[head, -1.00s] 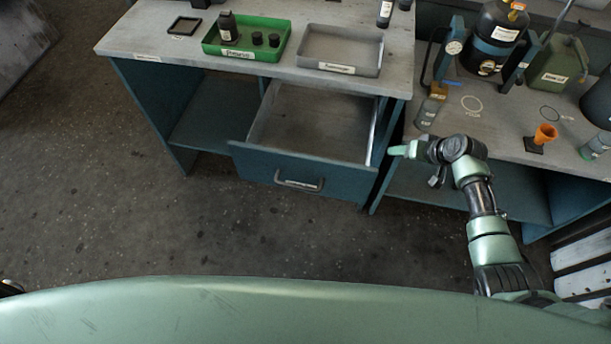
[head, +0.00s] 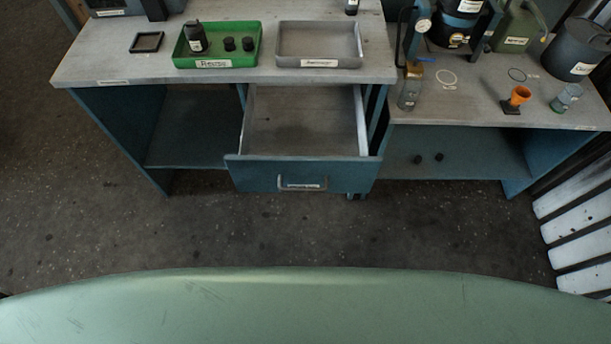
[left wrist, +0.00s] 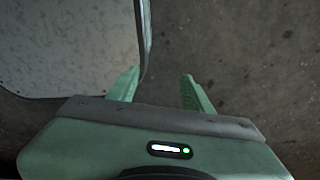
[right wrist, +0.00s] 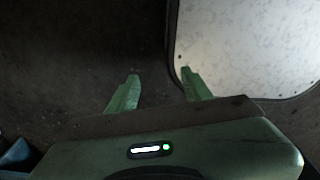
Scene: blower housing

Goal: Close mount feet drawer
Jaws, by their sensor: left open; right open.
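The drawer (head: 302,172) under the left workbench is pulled out, and its inside is empty where I can see it. Neither gripper shows in the head view. My left gripper (left wrist: 160,85) is open and empty in the left wrist view, above the speckled floor beside a pale panel. My right gripper (right wrist: 159,82) is open and empty in the right wrist view, with a pale panel at its right.
A green tray (head: 216,63) with a bottle and dark knobs and a grey tray (head: 318,64) stand on the bench top. The right bench (head: 470,105) holds a canister, an orange funnel (head: 519,96) and jars. Slatted white boards (head: 575,215) stand at the right. The floor before the drawer is clear.

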